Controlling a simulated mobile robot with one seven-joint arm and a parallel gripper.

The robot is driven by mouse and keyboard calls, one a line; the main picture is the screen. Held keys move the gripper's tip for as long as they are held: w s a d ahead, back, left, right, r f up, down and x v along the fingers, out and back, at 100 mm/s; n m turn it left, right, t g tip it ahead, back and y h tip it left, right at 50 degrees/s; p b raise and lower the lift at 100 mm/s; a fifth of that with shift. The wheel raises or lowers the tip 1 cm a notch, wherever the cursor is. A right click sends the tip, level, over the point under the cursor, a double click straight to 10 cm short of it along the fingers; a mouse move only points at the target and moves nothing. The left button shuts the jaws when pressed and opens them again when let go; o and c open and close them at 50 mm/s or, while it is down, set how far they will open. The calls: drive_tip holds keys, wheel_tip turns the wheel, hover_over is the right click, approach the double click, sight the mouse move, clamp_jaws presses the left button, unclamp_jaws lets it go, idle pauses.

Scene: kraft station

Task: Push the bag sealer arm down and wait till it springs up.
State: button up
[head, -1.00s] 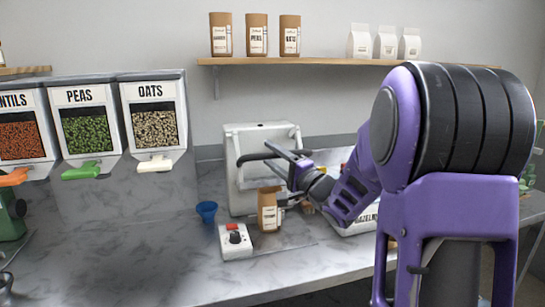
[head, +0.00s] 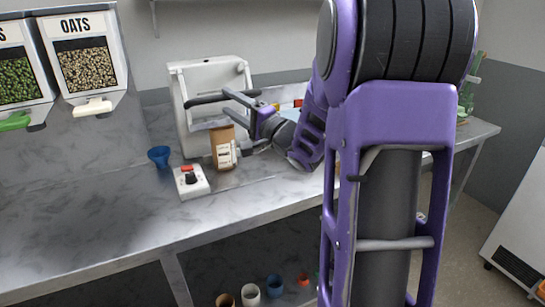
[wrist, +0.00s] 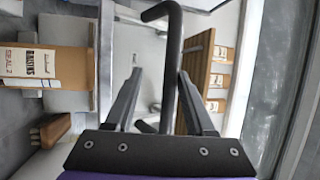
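The bag sealer (head: 190,72) is a white machine at the back of the counter. Its black arm (head: 205,98) sticks out in front of the white body; in the wrist view a black hooked bar (wrist: 172,60) shows between my fingers. A brown paper bag (head: 222,148) with a white label stands upright in front of the sealer, below the arm. It also shows at the left of the wrist view (wrist: 65,65). My gripper (head: 235,100) is at the sealer arm with fingers apart (wrist: 160,80). I cannot tell whether they touch the bar.
A white control box (head: 190,182) with a red switch and black knob sits in front of the bag. A blue cup (head: 159,156) stands to its left. Dispensers (head: 87,65) line the back left. The counter's front left (head: 90,220) is clear.

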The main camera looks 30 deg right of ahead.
drive_tip(key=s+d+f+b, duration=0.1)
drive_tip(key=s+d+f, duration=0.5)
drive_tip(key=s+f, duration=0.4)
idle(1.4)
drive_tip(key=shift+f, duration=0.1)
drive_tip(key=shift+s, duration=0.1)
idle(0.3)
drive_tip(key=v, duration=1.7)
drive_tip(key=shift+s+p, duration=0.15)
drive_tip(key=shift+p, duration=0.15)
